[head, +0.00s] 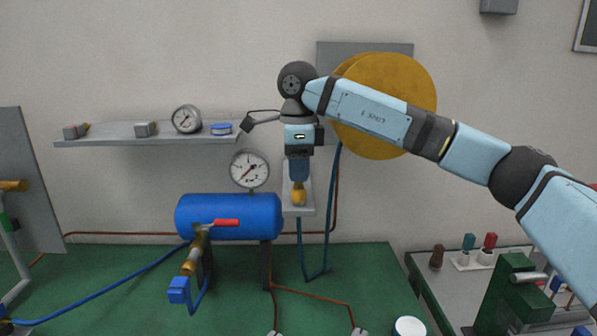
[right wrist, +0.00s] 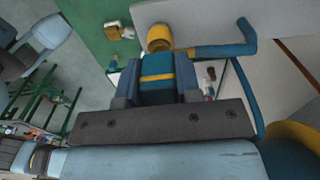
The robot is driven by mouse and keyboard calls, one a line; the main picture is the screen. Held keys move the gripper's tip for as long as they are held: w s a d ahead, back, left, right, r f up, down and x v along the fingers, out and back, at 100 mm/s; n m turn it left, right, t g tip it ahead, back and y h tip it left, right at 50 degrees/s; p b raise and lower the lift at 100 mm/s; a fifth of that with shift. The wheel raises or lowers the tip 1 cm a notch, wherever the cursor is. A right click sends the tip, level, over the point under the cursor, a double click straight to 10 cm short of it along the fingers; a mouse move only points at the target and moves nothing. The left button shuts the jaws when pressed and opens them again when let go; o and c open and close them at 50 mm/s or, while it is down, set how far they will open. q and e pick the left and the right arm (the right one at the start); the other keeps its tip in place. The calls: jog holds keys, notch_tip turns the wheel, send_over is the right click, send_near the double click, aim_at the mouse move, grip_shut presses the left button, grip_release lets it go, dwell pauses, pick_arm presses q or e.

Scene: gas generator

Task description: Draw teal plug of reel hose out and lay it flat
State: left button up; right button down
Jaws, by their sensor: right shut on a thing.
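My right gripper (head: 299,180) points down in front of the wall, just above a brass fitting (head: 299,196) on a narrow grey panel. In the right wrist view its two fingers (right wrist: 158,88) are shut on the teal plug (right wrist: 157,68), which has a yellow band. The plug's end lines up with the brass fitting (right wrist: 159,38); I cannot tell whether it is seated in it. In the head view the plug is mostly hidden by the fingers. The blue reel hose (head: 328,225) hangs from the yellow reel (head: 400,90) in a loop below the panel. My left gripper is not in view.
A blue tank (head: 228,217) with a red-handled valve and a gauge (head: 249,169) stands close left of the gripper. A wall shelf (head: 150,139) holds small parts. The green bench top (head: 240,310) has free room in front, crossed by copper lines.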

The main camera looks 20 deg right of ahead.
jog(key=shift+r, duration=0.25)
jog(key=shift+r+p, duration=0.55)
jog(key=shift+r, duration=0.1)
jog(key=shift+r+p, duration=0.7)
jog(key=shift+r, duration=0.3)
jog(key=shift+r+p, duration=0.4)
jog(key=shift+r, duration=0.2)
jog(key=shift+r+p, duration=1)
jog(key=shift+r, duration=0.55)
jog(key=shift+f, duration=0.1)
